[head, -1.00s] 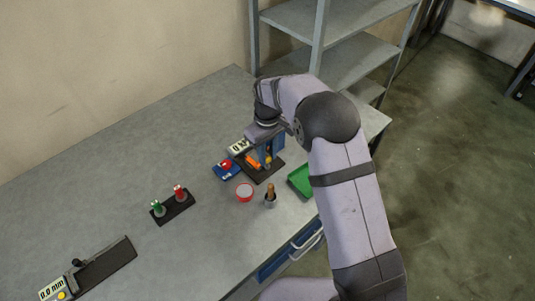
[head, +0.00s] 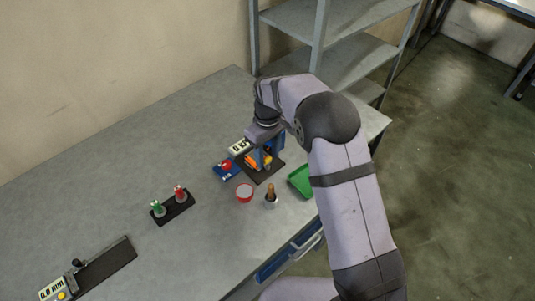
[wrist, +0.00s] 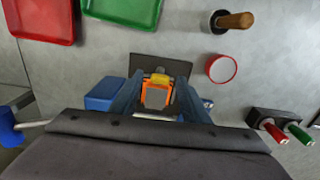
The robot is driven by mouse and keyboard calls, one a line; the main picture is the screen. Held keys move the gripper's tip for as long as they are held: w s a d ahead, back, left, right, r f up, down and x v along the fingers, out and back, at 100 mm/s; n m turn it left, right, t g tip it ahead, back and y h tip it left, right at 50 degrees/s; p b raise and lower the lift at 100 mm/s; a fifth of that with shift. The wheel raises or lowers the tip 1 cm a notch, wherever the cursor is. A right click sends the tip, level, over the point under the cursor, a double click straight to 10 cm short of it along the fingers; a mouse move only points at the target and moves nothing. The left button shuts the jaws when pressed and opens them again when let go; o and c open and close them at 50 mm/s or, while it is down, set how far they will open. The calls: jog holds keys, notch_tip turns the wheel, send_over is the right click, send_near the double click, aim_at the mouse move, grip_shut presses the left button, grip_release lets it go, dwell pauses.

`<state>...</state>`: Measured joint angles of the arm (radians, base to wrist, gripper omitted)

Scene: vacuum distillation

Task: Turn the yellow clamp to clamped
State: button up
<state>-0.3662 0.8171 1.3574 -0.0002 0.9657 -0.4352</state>
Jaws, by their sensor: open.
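The yellow clamp (wrist: 160,79) shows as a small yellow part at the far end of an orange block (wrist: 156,97) in the wrist view. In the head view its yellow part (head: 267,160) is partly hidden by my gripper. The block sits on a dark base plate (wrist: 163,66). My gripper (wrist: 157,92) is open, pointing down, with one bluish finger on each side of the orange block. I cannot tell whether the fingers touch it. In the head view my gripper (head: 260,157) is low over the base plate.
A green tray (head: 300,181) and a brown-handled tool in a cup (head: 270,196) stand nearby. A red-rimmed dish (head: 244,193), a blue box with a red button (head: 226,169) and a red-and-green post block (head: 173,207) are to the left. A red tray (wrist: 40,20) shows in the wrist view.

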aim_at(267, 158)
jog(key=shift+r+b, duration=1.15)
jog(key=shift+r, duration=2.55)
jog(key=s+d+m, duration=0.4)
jog(key=s+d, duration=0.5)
jog(key=d, duration=0.2)
jog(key=s+d+f+m, duration=0.2)
jog(key=s+d, duration=0.1)
jog(key=s, duration=0.5)
jog(key=s+d+f+m, duration=0.1)
jog(key=s+d+m, duration=0.2)
jog(key=s, duration=0.5)
jog(key=shift+s+d+f, duration=0.35)
jog(key=shift+d+f, duration=0.05)
jog(key=shift+d, duration=0.3)
jog(key=shift+o, duration=0.4)
